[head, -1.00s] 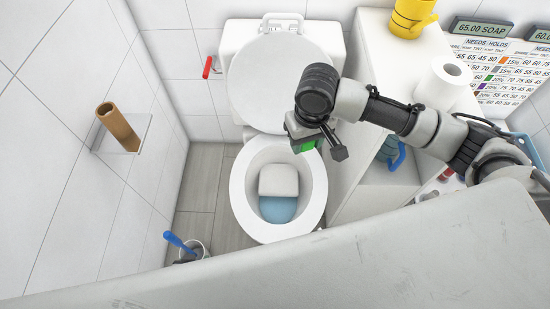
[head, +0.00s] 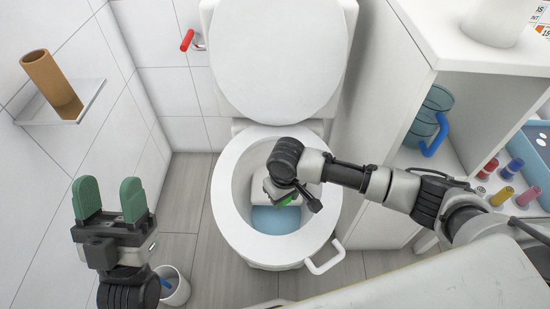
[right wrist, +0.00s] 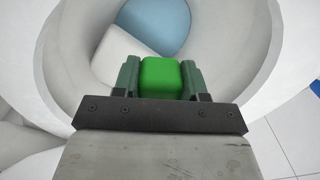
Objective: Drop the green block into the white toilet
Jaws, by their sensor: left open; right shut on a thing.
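The green block (right wrist: 160,77) is held between the fingers of my right gripper (right wrist: 160,80) in the right wrist view. In the head view a bit of the green block (head: 286,199) shows under the right gripper (head: 280,195). The white toilet (head: 228,210) has its lid up. My right gripper is over the bowl, within the outline of its rim, with blue water and a white block-like shape below it. My left gripper (head: 110,200) is open and empty, to the left of the toilet, fingers pointing up.
A cardboard tube (head: 50,80) stands on a wall shelf at the left. A small bin (head: 172,287) is on the floor behind my left gripper. A white cabinet (head: 385,150) with a blue-handled mug (head: 428,118) and several small coloured spools is at the right.

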